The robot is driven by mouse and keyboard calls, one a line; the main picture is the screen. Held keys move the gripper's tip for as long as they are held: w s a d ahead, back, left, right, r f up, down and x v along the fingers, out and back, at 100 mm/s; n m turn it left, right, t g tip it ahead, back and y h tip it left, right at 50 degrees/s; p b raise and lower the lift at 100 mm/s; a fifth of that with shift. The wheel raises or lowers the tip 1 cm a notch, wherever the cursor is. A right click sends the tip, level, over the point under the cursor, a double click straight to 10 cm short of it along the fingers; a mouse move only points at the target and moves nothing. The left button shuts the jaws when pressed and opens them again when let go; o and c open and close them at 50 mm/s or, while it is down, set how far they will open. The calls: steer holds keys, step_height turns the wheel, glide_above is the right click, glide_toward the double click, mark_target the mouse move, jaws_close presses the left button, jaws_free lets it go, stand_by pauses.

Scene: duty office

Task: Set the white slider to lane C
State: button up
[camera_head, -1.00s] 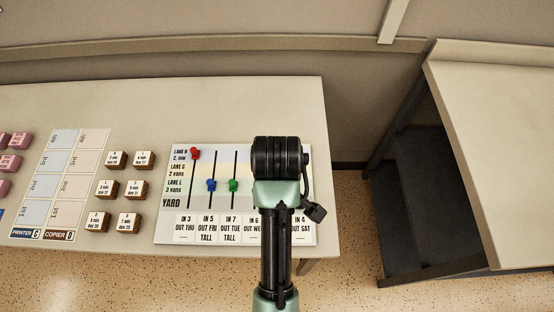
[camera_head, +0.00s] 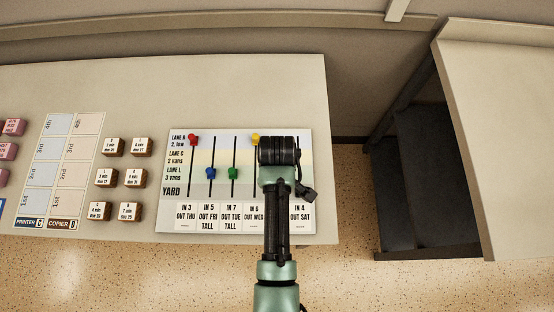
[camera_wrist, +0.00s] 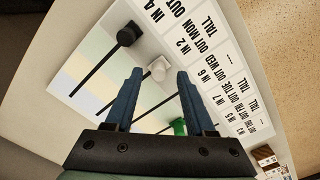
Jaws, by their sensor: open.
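The white slider (camera_wrist: 158,70) shows in the wrist view near the yard end of its slot, by the "IN 2 OUT MON" card. In the head view my arm hides it. My gripper (camera_wrist: 160,72) is open, and the white knob appears between its fingertips; I cannot tell the height gap or any contact. The lane board (camera_head: 180,218) lies on the table, with lane H at the top, then C, L and the yard. Lane C (camera_head: 177,155) is the pale yellow band.
The black slider (camera_wrist: 126,36) and green slider (camera_wrist: 180,127) flank the white one in the wrist view. The yellow slider (camera_head: 255,138) and red slider (camera_head: 193,139) are at lane H. The blue slider (camera_head: 211,173) is at lane L. Labelled blocks (camera_head: 107,177) stand left of the board.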

steer(key=shift+w+f, duration=0.1)
steer(key=shift+f, duration=0.85)
jaws_close()
stand_by(0.8)
